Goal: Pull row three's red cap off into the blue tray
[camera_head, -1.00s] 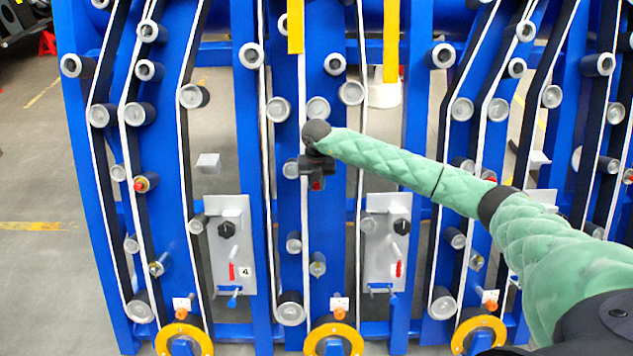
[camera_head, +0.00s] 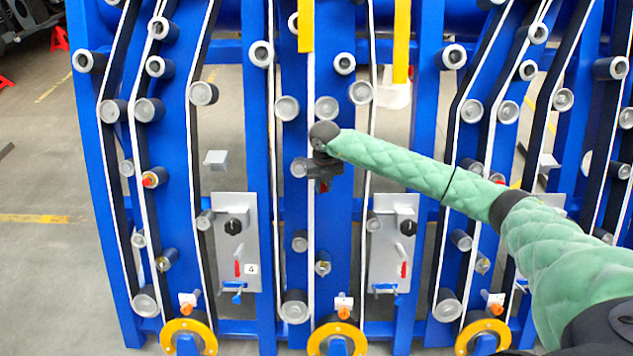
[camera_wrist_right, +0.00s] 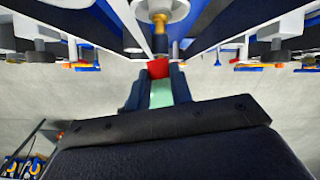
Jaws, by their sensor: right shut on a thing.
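My right gripper (camera_head: 324,180) is in front of the middle blue upright, at mid height in the head view. In the right wrist view my right gripper (camera_wrist_right: 159,92) is shut on a red cap (camera_wrist_right: 158,68), which shows between the dark fingertips. A brass fitting (camera_wrist_right: 160,38) with a dark tip stands right beyond the cap. I cannot tell whether the cap still sits on it. I cannot make out the blue tray. My left gripper is out of view.
Rollers and white-edged belts cover the blue chassis. A red-orange cap (camera_head: 150,180) is on the left row. Grey panels (camera_head: 236,235) with knobs stand between rows. Yellow rings (camera_head: 188,338) line the bottom.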

